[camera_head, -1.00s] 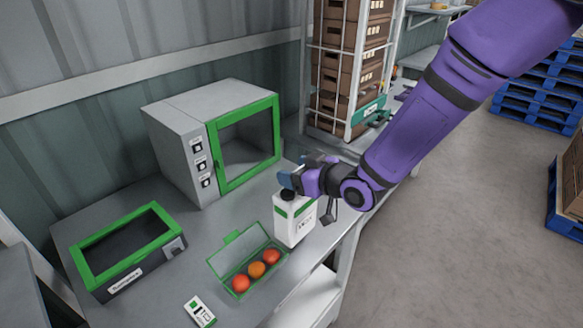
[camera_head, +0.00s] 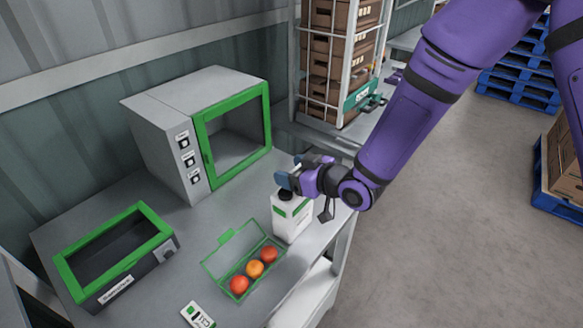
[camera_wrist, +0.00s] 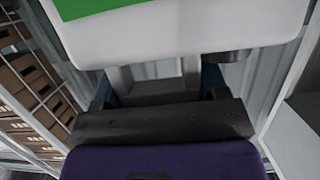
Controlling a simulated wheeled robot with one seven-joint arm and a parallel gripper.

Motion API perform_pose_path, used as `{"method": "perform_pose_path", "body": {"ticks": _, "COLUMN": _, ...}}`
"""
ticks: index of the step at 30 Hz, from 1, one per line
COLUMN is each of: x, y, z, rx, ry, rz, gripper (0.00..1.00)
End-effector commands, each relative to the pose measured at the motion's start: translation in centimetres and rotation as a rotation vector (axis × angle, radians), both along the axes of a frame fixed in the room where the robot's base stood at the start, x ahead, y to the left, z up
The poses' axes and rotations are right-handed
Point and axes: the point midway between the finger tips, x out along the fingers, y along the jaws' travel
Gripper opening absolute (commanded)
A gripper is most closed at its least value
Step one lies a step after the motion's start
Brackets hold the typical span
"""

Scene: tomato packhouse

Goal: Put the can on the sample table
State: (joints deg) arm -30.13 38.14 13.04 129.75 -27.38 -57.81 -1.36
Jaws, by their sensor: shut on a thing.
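The can (camera_head: 291,219) is a white, boxy container with green markings and a dark cap. It is upright at the front right edge of the grey sample table (camera_head: 190,240); I cannot tell for certain whether its base touches the top. My gripper (camera_head: 286,181) is at the can's top, shut on it near the cap. In the wrist view the can (camera_wrist: 190,30) fills the upper part, white with a green patch, close to the gripper (camera_wrist: 160,90). The fingertips are partly hidden there.
A green-framed clear box (camera_head: 222,262) with three tomatoes lies just left of the can. A grey cabinet with a green door frame (camera_head: 205,150) stands behind. A dark green-rimmed box (camera_head: 118,285) is at left, a small white device (camera_head: 198,315) in front. A crate rack (camera_head: 345,60) stands behind right.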

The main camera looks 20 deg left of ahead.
Motion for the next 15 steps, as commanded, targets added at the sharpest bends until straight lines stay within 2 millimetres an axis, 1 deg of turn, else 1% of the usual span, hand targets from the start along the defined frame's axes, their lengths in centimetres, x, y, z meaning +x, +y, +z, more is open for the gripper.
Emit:
{"method": "perform_pose_path", "body": {"ticks": 4, "x": 0.04, "y": 0.07, "z": -0.15, "rx": 0.003, "ry": -0.001, "rz": 0.0, "gripper": 0.0}}
{"method": "perform_pose_path", "body": {"ticks": 5, "x": 0.0, "y": 0.01, "z": -0.23, "rx": 0.0, "ry": 0.0, "rz": 0.0, "gripper": 0.74}}
{"method": "perform_pose_path", "body": {"ticks": 6, "x": 0.0, "y": 0.02, "z": -0.22, "rx": 0.0, "ry": 0.0, "rz": 0.0, "gripper": 0.83}}
{"method": "perform_pose_path", "body": {"ticks": 7, "x": 0.0, "y": 0.01, "z": -0.23, "rx": 0.0, "ry": 0.0, "rz": 0.0, "gripper": 0.9}}
{"method": "perform_pose_path", "body": {"ticks": 8, "x": 0.0, "y": 0.01, "z": -0.23, "rx": 0.0, "ry": 0.0, "rz": 0.0, "gripper": 0.92}}
{"method": "perform_pose_path", "body": {"ticks": 15, "x": 0.0, "y": 0.02, "z": -0.21, "rx": 0.0, "ry": 0.0, "rz": 0.0, "gripper": 0.92}}
